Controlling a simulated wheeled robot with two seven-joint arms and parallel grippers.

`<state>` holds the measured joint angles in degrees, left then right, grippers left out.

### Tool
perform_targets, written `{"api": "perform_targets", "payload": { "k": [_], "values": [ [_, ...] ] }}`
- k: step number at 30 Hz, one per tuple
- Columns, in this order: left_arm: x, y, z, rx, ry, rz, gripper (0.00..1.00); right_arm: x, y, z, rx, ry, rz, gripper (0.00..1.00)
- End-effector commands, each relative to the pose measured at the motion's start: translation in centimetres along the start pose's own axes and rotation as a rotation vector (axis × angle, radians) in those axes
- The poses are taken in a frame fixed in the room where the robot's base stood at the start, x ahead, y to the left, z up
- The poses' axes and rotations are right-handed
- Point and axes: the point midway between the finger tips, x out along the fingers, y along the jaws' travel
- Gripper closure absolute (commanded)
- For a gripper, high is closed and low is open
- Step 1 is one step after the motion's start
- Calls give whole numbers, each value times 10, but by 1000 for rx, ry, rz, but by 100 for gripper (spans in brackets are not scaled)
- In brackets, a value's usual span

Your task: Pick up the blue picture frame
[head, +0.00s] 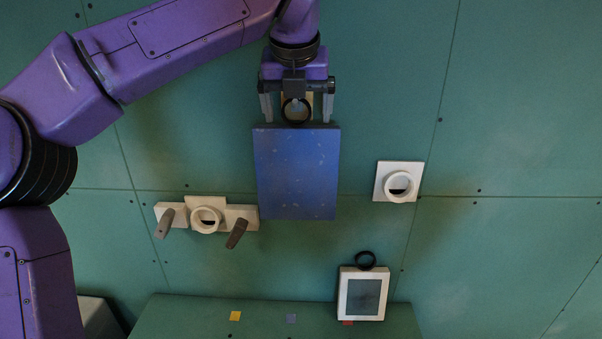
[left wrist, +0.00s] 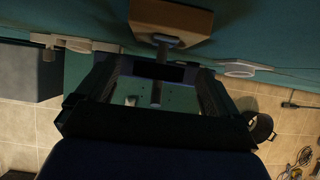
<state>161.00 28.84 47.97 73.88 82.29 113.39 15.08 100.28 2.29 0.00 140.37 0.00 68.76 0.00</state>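The blue picture frame (head: 297,172) is a flat, scuffed blue rectangle against the green plasterboard, with a dark ring (head: 296,111) at its top edge. A tan block (head: 297,97) shows behind the ring. My left gripper (head: 297,113) is just above the frame, its two grey fingers spread apart on either side of the ring. The fingers appear not to touch the ring. In the left wrist view, the spread fingers (left wrist: 158,85) show below a wooden block (left wrist: 170,20) with a peg. The frame is not clearly told there. My right gripper is not in view.
A white mount with a round socket and two grey pegs (head: 206,216) is left of the frame. A white square socket (head: 397,182) is to the right. A white frame with a grey pane (head: 362,294) is lower right. Small coloured squares (head: 235,316) mark the lower ledge.

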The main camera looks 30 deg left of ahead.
Motion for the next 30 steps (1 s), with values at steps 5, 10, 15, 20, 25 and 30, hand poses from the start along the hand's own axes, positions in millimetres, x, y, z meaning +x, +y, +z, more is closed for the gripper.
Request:
{"api": "perform_targets", "payload": {
  "k": [5, 10, 15, 20, 25, 30],
  "values": [
    [0, 1, 0, -1, 1, 1, 60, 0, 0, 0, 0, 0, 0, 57],
    [0, 0, 0, 1, 1, 1, 95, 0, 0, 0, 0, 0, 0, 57],
    [0, -1, 0, 2, 2, 1, 95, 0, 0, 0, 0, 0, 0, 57],
    [-8, -1, 5, 1, 0, 2, 95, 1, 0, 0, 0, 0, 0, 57],
    [-31, -1, 18, -1, -3, 1, 95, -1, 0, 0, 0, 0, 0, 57],
    [-44, 0, -15, 2, -5, 0, 95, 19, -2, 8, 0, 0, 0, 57]
  ]
}}
